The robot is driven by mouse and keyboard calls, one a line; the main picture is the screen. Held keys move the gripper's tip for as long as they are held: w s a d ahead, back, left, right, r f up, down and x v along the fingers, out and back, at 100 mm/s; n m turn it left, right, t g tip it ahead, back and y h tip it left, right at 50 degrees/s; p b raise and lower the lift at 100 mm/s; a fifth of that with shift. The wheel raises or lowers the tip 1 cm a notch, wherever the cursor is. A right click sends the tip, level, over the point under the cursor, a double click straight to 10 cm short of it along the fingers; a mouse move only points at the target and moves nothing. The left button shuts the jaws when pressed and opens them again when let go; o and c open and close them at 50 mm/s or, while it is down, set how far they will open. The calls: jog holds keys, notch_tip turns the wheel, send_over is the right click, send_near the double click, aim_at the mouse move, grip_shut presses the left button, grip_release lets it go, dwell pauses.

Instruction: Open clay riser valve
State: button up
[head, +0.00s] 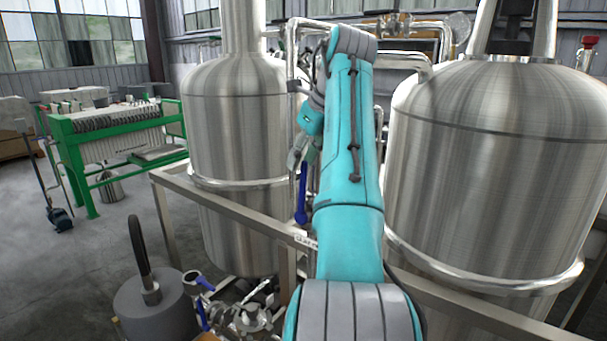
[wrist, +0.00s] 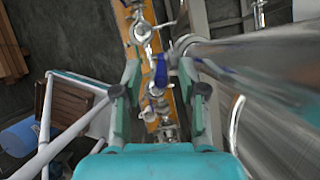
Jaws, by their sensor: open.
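A blue valve handle (head: 302,195) hangs upright on the piping between the two steel tanks in the head view. A small label (head: 305,240), partly hidden by my arm, sits on the frame rail just below it. My gripper (head: 298,158) is just above the handle and partly hidden by my arm. In the wrist view, my gripper (wrist: 160,72) is open, with a finger on each side. A blue handle (wrist: 161,70) shows in the gap between the fingers, beyond them. I cannot tell how near it is, and no contact shows.
Steel tanks stand left (head: 235,130) and right (head: 490,160) of my arm. A metal frame rail (head: 215,205) crosses in front. Other blue-handled valves (head: 197,280) and fittings lie low at the front.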

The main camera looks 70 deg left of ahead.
jog(key=shift+r, duration=2.35)
